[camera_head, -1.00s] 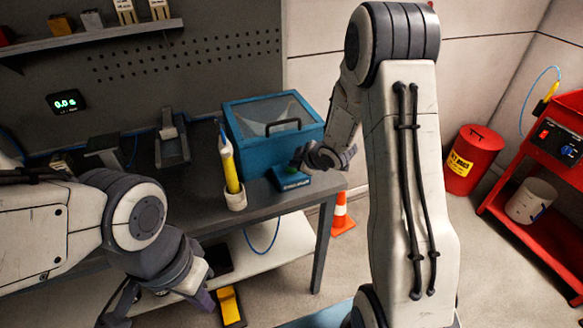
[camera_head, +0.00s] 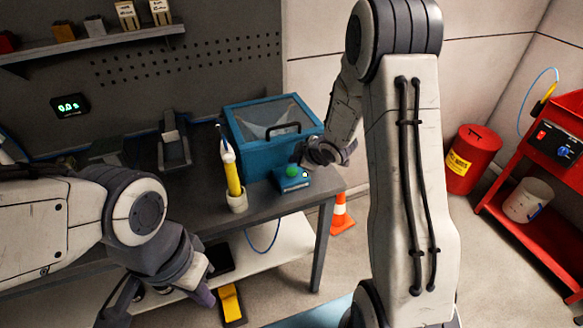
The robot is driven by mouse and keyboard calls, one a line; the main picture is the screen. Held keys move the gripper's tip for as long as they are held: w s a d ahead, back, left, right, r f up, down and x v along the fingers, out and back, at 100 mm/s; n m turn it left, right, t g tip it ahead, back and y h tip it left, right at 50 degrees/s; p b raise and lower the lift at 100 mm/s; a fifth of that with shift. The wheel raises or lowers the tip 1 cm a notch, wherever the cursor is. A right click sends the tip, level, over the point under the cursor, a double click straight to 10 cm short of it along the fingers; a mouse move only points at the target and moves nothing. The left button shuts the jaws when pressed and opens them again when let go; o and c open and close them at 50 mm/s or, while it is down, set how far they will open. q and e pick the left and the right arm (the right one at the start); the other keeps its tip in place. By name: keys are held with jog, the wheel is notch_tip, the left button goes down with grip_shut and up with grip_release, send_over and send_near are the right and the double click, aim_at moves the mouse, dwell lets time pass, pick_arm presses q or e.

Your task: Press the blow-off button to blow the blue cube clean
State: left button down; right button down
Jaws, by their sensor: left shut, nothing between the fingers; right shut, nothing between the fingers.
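The blow-off button is a green dome (camera_head: 291,171) on a small blue box (camera_head: 291,183) at the table's right front corner. A blue cabinet (camera_head: 252,154) with a clear sloped lid and black handle stands just behind it; its lid is down. I cannot make out the blue cube; the cabinet's inside is unclear. My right gripper (camera_head: 309,158) is shut and empty, just behind and right of the button, and appears apart from it. My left gripper (camera_head: 207,298) is shut and empty, low in front of the table.
A yellow bottle-like tool stands in a white cup (camera_head: 237,201) left of the button box. A grey stand (camera_head: 173,150) is further left. An orange cone (camera_head: 341,215) and red bin (camera_head: 470,160) stand right of the table, with a red cart (camera_head: 540,240) beyond.

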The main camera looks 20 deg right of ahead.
aim_at(295, 172)
notch_tip(295, 172, up, 4)
jog(key=p, duration=0.2)
jog(key=shift+f+p, duration=0.2)
jog(key=shift+p, duration=0.1)
jog(key=s+a+r+m+g+h+b, duration=0.1)
jog(key=s+a+r+m+g, duration=0.15)
jog(key=s+a, duration=0.4)
jog(key=s+a+r+m+g, duration=0.1)
jog(key=s+a+r, duration=0.3)
jog(key=s+a, duration=0.25)
jog(key=s+a+r+g, duration=0.1)
jog(key=s+a+g, duration=0.1)
jog(key=s, duration=0.9)
jog(key=s+a+r+m+g, duration=0.1)
jog(key=s+a+g, duration=0.2)
jog(key=s, duration=0.8)
jog(key=shift+s+a+r+b, duration=0.25)
jog(key=shift+s+r+b, duration=0.05)
jog(key=shift+s+r, duration=0.05)
jog(key=shift+g, duration=0.25)
dwell(0.9)
